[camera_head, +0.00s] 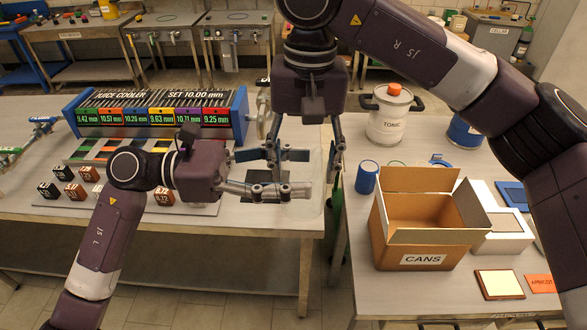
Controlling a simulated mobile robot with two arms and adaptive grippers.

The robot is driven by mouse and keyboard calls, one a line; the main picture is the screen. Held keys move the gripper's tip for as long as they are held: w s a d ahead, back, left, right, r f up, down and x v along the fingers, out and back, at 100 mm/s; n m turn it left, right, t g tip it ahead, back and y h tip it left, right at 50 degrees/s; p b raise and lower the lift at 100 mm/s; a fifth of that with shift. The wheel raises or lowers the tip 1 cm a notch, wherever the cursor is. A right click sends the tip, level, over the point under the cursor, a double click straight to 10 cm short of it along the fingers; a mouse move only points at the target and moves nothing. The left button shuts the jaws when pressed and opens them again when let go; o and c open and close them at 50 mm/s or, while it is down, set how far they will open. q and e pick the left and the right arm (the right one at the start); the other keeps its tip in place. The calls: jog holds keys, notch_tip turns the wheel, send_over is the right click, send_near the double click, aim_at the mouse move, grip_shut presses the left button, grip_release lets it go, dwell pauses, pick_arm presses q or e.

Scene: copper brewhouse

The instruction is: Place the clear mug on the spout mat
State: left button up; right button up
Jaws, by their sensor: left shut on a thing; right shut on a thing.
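The clear mug (314,174) is a faint see-through shape near the table's right end, between my two grippers. Its outline is hard to make out. My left gripper (298,172) reaches in from the left, with one finger above the other, and is shut on the mug. My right gripper (305,150) hangs from above, with a finger on either side, and is also shut on the mug. I cannot tell whether the mug touches the table. I cannot pick out the spout mat with certainty.
A juice cooler (160,112) with coloured number displays stands on the left table (255,222), with several small labelled blocks in front. A gap separates this table from the right table, which holds an open cans box (412,250), a tonic pot (388,122) and a blue can (367,176).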

pick_arm(q)
jog(key=shift+s, duration=0.15)
pick_arm(e)
jog(key=o, duration=1.6)
jog(key=shift+w, duration=0.1)
